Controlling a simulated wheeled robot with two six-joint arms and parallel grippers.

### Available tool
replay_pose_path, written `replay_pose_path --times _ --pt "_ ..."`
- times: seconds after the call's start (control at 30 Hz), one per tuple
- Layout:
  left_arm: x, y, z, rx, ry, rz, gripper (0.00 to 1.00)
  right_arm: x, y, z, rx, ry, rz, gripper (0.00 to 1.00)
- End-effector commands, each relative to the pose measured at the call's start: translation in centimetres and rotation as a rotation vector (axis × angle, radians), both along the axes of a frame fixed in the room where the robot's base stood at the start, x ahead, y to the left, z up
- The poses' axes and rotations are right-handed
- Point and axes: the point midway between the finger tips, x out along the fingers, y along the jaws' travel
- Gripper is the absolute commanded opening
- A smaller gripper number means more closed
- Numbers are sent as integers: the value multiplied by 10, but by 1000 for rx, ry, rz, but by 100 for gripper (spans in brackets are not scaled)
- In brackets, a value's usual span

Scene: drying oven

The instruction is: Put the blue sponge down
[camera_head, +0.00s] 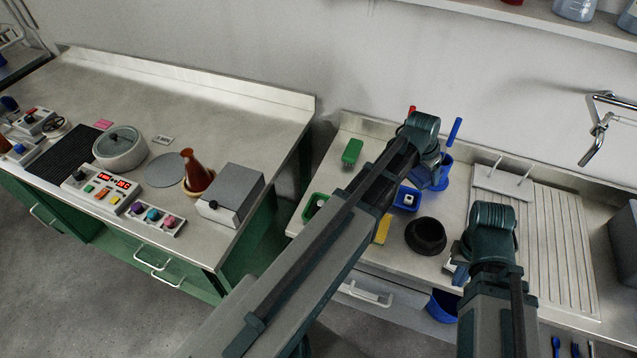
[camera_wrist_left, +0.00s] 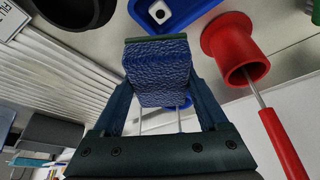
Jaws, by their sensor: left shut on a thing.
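My left gripper (camera_wrist_left: 160,85) is shut on the blue sponge (camera_wrist_left: 160,72), which sits between its two fingers in the left wrist view. The sponge has a thin green layer along its far edge. In the head view the left gripper (camera_head: 428,168) is over the right counter, beside a blue cup (camera_head: 442,174). The arm hides much of what is under it, and I cannot make out the sponge clearly there. A blue tray (camera_head: 407,198) with a white piece in it lies close by. My right gripper (camera_head: 458,272) is low at the counter's front edge; its fingers are mostly hidden.
A green sponge (camera_head: 352,152), a yellow sponge (camera_head: 381,230), a green tray (camera_head: 309,207) and a black bowl (camera_head: 426,236) lie around the arm. A red cup (camera_wrist_left: 223,42) with a brush stands near the blue sponge. A ribbed drainboard (camera_head: 550,245) is at right.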

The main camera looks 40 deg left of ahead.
Motion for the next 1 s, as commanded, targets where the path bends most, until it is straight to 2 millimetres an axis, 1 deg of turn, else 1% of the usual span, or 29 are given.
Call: replay_pose_path --times 0.07,0.13,0.17,0.2,0.27,0.3,0.37,0.4,0.5,0.6,0.73,0.87,1.0 --pt "-3 14 0 1 0 32 32 0 0 0 0 0 0 0" --pt "-7 35 -1 1 1 84 32 0 0 -1 0 0 0 0" --pt "-10 47 -1 2 2 112 32 0 0 -1 0 0 0 0" --pt "-14 65 -1 2 1 155 32 0 0 -1 0 0 0 0" --pt "-22 92 -2 1 2 225 32 0 0 -2 0 0 0 0" --pt "-27 110 -2 1 2 273 32 0 0 -2 0 0 0 0" --pt "-37 137 -3 2 2 344 32 0 0 -2 0 0 0 0" --pt "-43 153 -3 1 1 389 32 0 0 -3 0 0 0 0" --pt "-58 188 -3 1 0 487 32 0 0 -3 0 0 0 0" --pt "-70 212 -3 1 -1 558 32 0 0 -3 0 0 0 0" --pt "-78 228 -3 0 -3 605 32 0 0 -4 0 0 0 0" --pt "-79 231 -4 0 -3 614 32 0 0 -4 0 0 0 0" --pt "-79 230 -10 0 -2 612 32 0 0 -10 0 0 0 0"
